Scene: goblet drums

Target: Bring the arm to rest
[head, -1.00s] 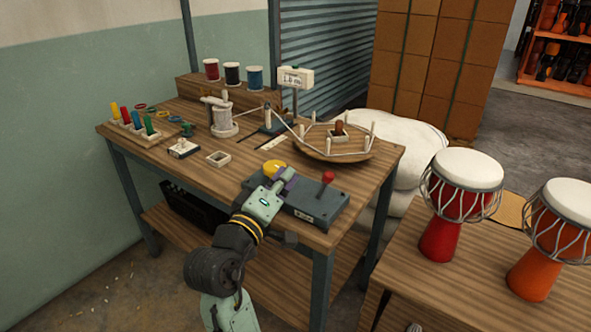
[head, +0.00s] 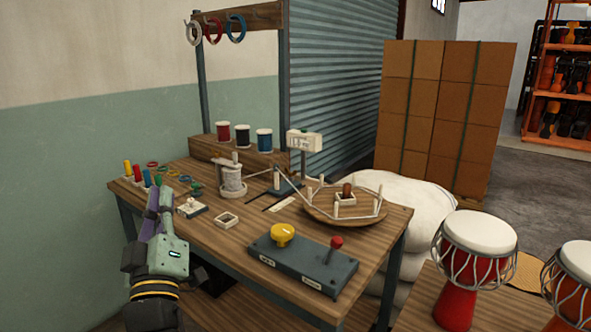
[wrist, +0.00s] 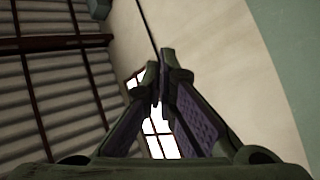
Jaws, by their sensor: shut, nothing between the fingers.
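My gripper (head: 159,197) is at the left front of the workbench (head: 225,253) in the head view, pointing up. In the wrist view, my gripper (wrist: 161,75) has its fingertips together with nothing between them. Behind them are a wall, ribbed roofing and a bright window. A dark control box (head: 303,266) with a yellow knob (head: 282,235) and a red-tipped lever (head: 335,243) sits on the bench's front right, apart from my gripper.
A round wooden board with pegs (head: 345,209), a cord spool (head: 231,179) and coloured pegs (head: 138,173) stand on the bench. Thread spools (head: 243,135) stand on the back shelf. A red drum (head: 474,255) is at right. Cartons (head: 440,120) stand behind.

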